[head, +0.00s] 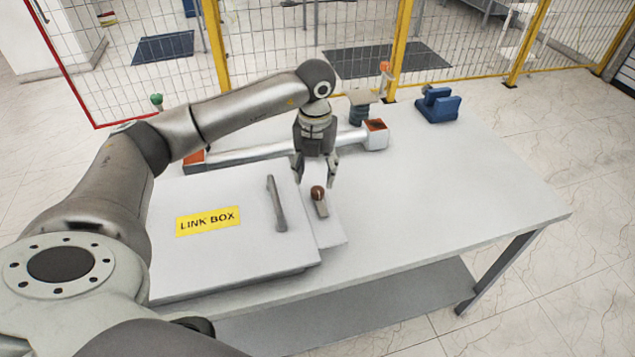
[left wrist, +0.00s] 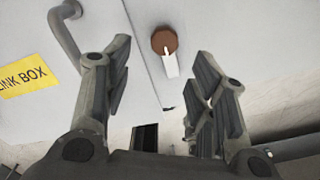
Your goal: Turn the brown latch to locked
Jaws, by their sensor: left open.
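The brown latch (head: 318,193) is a round brown knob with a pale bar, on the narrow plate at the right side of the link box (head: 165,260). In the left wrist view the brown knob (left wrist: 164,40) shows with a white pointer, beyond and between the fingertips. My left gripper (head: 315,176) is open and empty, just above and behind the latch. In the left wrist view its fingers (left wrist: 162,70) are spread wide, apart from the knob. My right gripper is not in view.
A grey bar handle (head: 276,203) stands on the box lid beside the yellow label (head: 208,221). A long metal tube with orange-topped ends (head: 376,126) lies behind the gripper. A blue block (head: 438,105) stands at the back right. The right of the table (head: 470,185) is clear.

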